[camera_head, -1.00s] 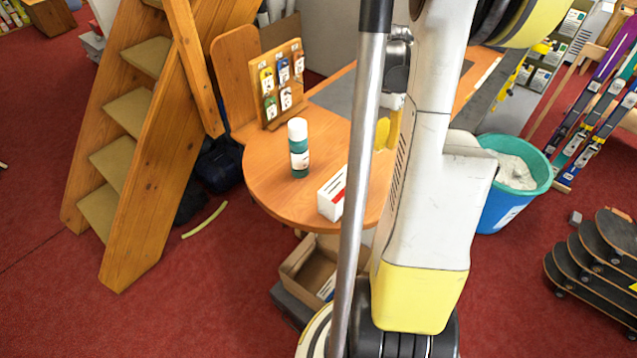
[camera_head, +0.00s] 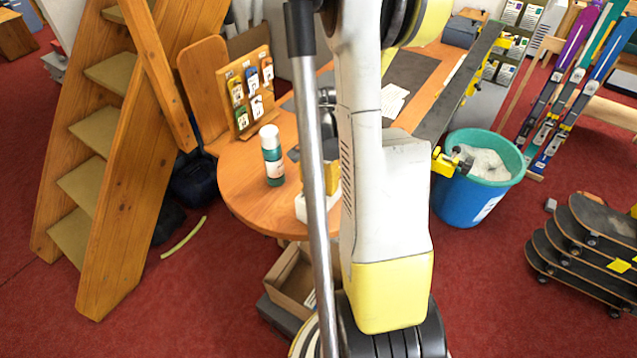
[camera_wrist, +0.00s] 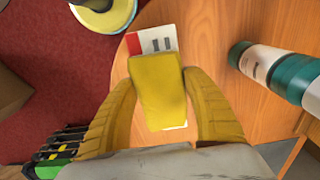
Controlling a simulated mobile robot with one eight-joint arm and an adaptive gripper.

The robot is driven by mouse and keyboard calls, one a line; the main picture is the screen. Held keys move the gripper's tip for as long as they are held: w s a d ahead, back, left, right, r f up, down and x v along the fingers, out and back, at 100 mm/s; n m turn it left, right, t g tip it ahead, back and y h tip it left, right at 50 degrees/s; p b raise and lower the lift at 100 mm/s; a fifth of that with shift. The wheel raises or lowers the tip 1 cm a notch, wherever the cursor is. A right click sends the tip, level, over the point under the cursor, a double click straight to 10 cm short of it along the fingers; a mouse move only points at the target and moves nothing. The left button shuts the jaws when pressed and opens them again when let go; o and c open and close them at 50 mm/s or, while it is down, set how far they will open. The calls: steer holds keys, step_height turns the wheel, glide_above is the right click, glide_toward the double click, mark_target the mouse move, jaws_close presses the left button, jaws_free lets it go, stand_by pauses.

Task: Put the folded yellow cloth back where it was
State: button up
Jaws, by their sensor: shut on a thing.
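The folded yellow cloth (camera_wrist: 158,95) is between the two ribbed yellow fingers of my gripper (camera_wrist: 160,80) in the wrist view. Both fingers press on its sides. A white box with a red end (camera_wrist: 155,40) lies behind the cloth and shows past its top and bottom edges. I cannot tell whether cloth and box touch. In the head view the white box (camera_head: 303,207) is near the round table end, with yellow (camera_head: 332,178) just over it. The metal pole and my arm hide much there.
A green and white spray can (camera_head: 272,156) stands on the wooden table (camera_head: 245,195), left of the box. A board with hanging tags (camera_head: 246,92) stands behind it. A blue bucket (camera_head: 470,195) is at right. An open cardboard box (camera_head: 290,280) is below the table.

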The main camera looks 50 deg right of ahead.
mark_target(319, 182)
steer(key=shift+f, duration=0.15)
steer(key=o, duration=1.2)
step_height(319, 182, up, 12)
steer(key=r+p, duration=0.1)
steer(key=p, duration=0.1)
steer(key=a+r+n+t, duration=0.2)
steer(key=a+n, duration=0.3)
steer(key=a, duration=0.4)
steer(key=a+r+n+t, duration=0.2)
steer(key=a+r+n, duration=0.2)
steer(key=a, duration=0.6)
steer(key=a+r+n+t, duration=0.3)
steer(key=a+n, duration=0.5)
steer(key=a, duration=0.2)
steer(key=shift+s+a+r, duration=0.2)
steer(key=shift+s+r, duration=0.05)
steer(key=shift+r, duration=0.05)
